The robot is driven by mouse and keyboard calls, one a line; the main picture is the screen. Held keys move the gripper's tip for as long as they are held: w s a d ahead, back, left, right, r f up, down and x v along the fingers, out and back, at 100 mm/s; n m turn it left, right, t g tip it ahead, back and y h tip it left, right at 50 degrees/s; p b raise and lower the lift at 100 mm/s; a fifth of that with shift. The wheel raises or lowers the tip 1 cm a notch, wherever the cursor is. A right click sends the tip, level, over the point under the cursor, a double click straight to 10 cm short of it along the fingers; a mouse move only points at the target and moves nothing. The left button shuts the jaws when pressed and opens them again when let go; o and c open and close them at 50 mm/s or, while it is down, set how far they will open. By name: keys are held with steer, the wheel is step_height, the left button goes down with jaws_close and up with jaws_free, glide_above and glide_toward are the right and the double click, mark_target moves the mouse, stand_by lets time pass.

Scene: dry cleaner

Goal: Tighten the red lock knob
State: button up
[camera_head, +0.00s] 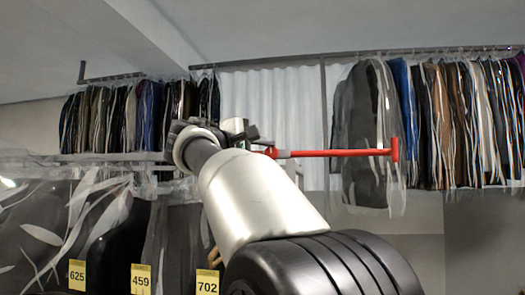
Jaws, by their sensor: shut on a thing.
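A red piece, which I take for the red lock knob (271,153), shows just right of my wrist. A long thin red bar (340,153) runs level from it to the right and ends in a short upright crosspiece (395,149). My gripper (258,143) is at the far end of my arm, by the left end of the red parts. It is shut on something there. My wrist hides most of the fingers, so the exact contact cannot be seen. A small pale block (234,125) stands just above the wrist.
Bagged garments (450,120) hang from a high rail at right, with a grey bagged one (362,140) behind the red bar. More hang at back left. Dark bagged clothes (60,230) with yellow tags (207,283) hang close at lower left. A white curtain (290,105) is behind.

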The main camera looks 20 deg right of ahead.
steer(key=shift+m, duration=0.5)
steer(key=o, duration=1)
steer(key=v, duration=0.5)
steer(key=b+v, duration=0.1)
steer(key=v, duration=0.5)
steer(key=b+v, duration=0.1)
steer(key=v, duration=0.5)
steer(key=shift+s+a+r, duration=0.1)
steer(key=shift+a+r, duration=0.15)
steer(key=shift+r, duration=0.1)
